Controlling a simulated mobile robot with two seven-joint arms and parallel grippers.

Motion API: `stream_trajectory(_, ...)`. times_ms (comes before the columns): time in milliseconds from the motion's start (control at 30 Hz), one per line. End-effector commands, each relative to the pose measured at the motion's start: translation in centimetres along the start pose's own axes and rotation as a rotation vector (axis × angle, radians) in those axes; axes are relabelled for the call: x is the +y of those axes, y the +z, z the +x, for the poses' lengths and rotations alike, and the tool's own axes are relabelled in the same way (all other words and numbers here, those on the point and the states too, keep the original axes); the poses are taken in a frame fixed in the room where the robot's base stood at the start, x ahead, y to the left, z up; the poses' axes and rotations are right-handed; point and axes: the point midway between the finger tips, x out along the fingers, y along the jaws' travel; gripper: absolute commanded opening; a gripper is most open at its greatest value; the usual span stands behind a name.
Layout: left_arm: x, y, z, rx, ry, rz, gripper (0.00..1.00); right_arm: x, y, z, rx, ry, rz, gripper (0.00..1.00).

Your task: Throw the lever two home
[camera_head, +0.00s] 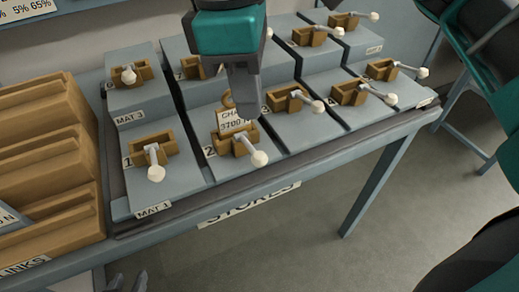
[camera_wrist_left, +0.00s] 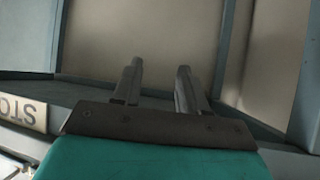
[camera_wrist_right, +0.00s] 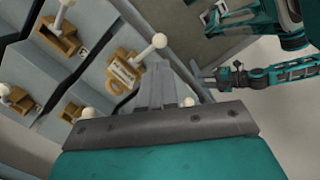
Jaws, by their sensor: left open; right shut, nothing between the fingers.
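Lever two (camera_head: 259,158) has a pale arm with a round knob in a brown bracket (camera_head: 225,145), on the front step marked 2. Its arm points toward the table's front, slightly right. A white tag (camera_head: 233,120) with a brown ring, lettering partly hidden, stands at the bracket. My right gripper (camera_head: 246,112) is shut and empty, pointing down just behind the tag. In the right wrist view, its fingers (camera_wrist_right: 160,72) are near the tagged bracket (camera_wrist_right: 122,72) and knob (camera_wrist_right: 160,41); contact is unclear. My left gripper (camera_head: 128,284) is open and empty, low before the table.
Lever one (camera_head: 156,172) is left of lever two, and another front lever (camera_head: 305,106) is right. More levers stand on the raised back row. Brown bins (camera_head: 45,165) stand at the left. The left wrist view shows a STORES sign (camera_wrist_left: 22,110) on the table edge.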

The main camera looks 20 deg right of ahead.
Motion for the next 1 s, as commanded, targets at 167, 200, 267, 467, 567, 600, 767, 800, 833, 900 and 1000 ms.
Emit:
stream_trajectory(167, 0.1, 0.7, 0.5, -0.003, 0.004, -0.003, 0.43, 0.0, 0.0, 1.7, -0.002, 0.000, 0.001, 0.00)
stream_trajectory(200, 0.2, 0.9, 0.7, -0.003, 0.006, -0.004, 0.43, 0.0, 0.0, 2.1, -0.001, 0.000, 0.001, 0.00)
stream_trajectory(267, 0.4, 1.0, 0.8, -0.003, 0.010, -0.006, 0.43, 0.0, 0.0, 2.9, -0.001, 0.000, 0.001, 0.00)
stream_trajectory(467, 0.9, 1.2, 1.5, 0.000, 0.026, -0.009, 0.43, 0.0, 0.0, 5.5, -0.001, -0.001, 0.002, 0.00)
stream_trajectory(567, 1.4, 1.0, 1.6, 0.001, 0.036, -0.009, 0.43, 0.0, 0.0, 6.4, -0.002, 0.001, 0.001, 0.00)
stream_trajectory(600, 1.5, 0.9, 1.7, 0.004, 0.039, -0.008, 0.43, 0.0, 0.0, 6.6, -0.001, 0.001, 0.001, 0.00)
stream_trajectory(767, 1.5, 0.4, 1.8, 0.011, 0.041, -0.007, 0.43, 0.0, 0.0, 6.8, 0.001, 0.000, 0.001, 0.00)
stream_trajectory(800, 1.5, 0.3, 1.8, 0.013, 0.041, -0.006, 0.43, 0.0, 0.0, 6.8, 0.000, 0.000, 0.001, 0.00)
stream_trajectory(833, 1.5, 0.2, 1.8, 0.014, 0.041, -0.006, 0.43, 0.0, 0.0, 6.7, 0.000, 0.000, 0.001, 0.00)
stream_trajectory(900, 1.5, 0.2, 1.8, 0.015, 0.041, -0.005, 0.43, 0.0, 0.0, 6.7, 0.000, 0.000, 0.001, 0.00)
stream_trajectory(1000, 1.4, 0.2, 1.8, 0.015, 0.040, -0.005, 0.43, 0.0, 0.0, 6.8, 0.000, 0.000, 0.001, 0.00)
